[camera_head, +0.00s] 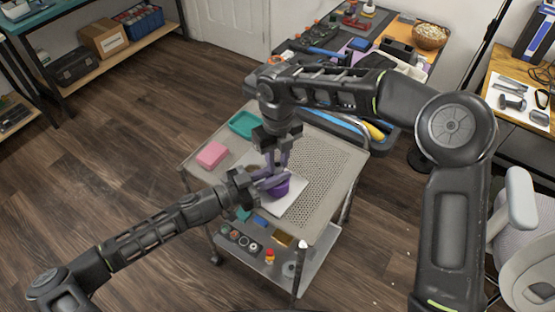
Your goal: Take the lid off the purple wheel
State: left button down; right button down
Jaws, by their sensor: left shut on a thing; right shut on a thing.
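The purple wheel (281,189) is on a white sheet (292,207) on top of the grey cart. My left gripper (274,178) comes in from the left and is shut on the wheel at its side. My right gripper (277,168) points down from above and is shut at the top of the wheel, where the lid would be. The fingers hide most of the wheel's top, and I cannot make out the lid or its edge apart from the wheel.
The cart top (325,165) has a perforated area, clear on the right. A pink block (212,154) and a teal tray (243,124) lie at its left and back. Small parts and a red-yellow bottle (269,257) are on the lower shelf. A cluttered workbench stands behind.

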jog(key=shift+n, duration=1.2)
jog(key=c, duration=1.2)
grip_release()
jog(key=shift+o, duration=0.2)
jog(key=shift+r, duration=2.25)
jog(key=shift+a, duration=0.1)
